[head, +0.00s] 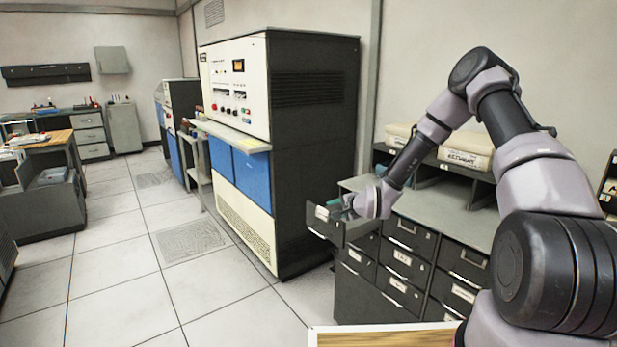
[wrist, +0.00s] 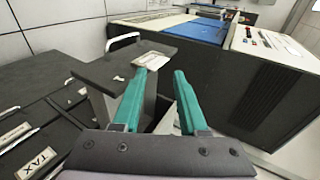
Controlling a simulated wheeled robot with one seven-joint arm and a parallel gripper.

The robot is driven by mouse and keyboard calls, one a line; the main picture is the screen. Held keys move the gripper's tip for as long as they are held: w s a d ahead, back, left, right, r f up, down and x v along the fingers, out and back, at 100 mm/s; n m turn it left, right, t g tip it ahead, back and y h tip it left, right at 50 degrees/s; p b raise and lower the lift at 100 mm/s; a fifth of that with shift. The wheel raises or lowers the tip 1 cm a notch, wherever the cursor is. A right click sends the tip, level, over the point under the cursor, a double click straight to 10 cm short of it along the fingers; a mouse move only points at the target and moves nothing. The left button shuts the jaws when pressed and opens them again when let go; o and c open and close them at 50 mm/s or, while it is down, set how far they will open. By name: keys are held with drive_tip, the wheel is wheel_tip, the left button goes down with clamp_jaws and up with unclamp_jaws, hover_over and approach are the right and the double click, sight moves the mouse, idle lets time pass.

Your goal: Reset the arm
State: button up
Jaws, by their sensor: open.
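My arm reaches from the right side of the head view down to a dark card-drawer cabinet (head: 400,262). My gripper (head: 337,209) is at the cabinet's upper left, beside a pulled-out drawer (head: 322,224). In the wrist view my gripper (wrist: 162,75) shows two teal fingers spread apart with no object held between them. The open drawer's front (wrist: 112,72), with a pale label and a light handle, lies just beyond the left finger. Whether a finger touches the drawer cannot be told.
A large computer cabinet (head: 312,140) stands left of the drawers. A labelled box (head: 466,152) sits on the shelf behind the arm. Shut drawers, one labelled TAX (wrist: 36,162), lie at left in the wrist view. The tiled floor (head: 125,250) at left is clear.

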drive_tip(key=s+d+r+n+g+h, duration=0.15)
drive_tip(key=s+d+r, duration=0.25)
drive_tip(key=r, duration=0.5)
drive_tip(key=s+d+r+n+h, duration=0.2)
drive_tip(key=s+d+r+n, duration=0.15)
drive_tip(key=r, duration=0.55)
drive_tip(key=s+d+r+n+g+h, duration=0.1)
drive_tip(key=s+d+r, duration=0.4)
drive_tip(key=r, duration=0.3)
drive_tip(key=s+d+r, duration=0.1)
drive_tip(key=s+r, duration=0.3)
drive_tip(key=s, duration=0.4)
drive_tip(key=s+d+r+n, duration=0.1)
drive_tip(key=s+r, duration=0.3)
drive_tip(key=s, duration=0.5)
drive_tip(key=s+d+r, duration=0.1)
drive_tip(key=s+r, duration=0.3)
drive_tip(key=s, duration=0.5)
drive_tip(key=shift+s+r+n+g, duration=0.25)
drive_tip(key=shift+r+n+g, duration=0.05)
drive_tip(key=shift+g, duration=0.15)
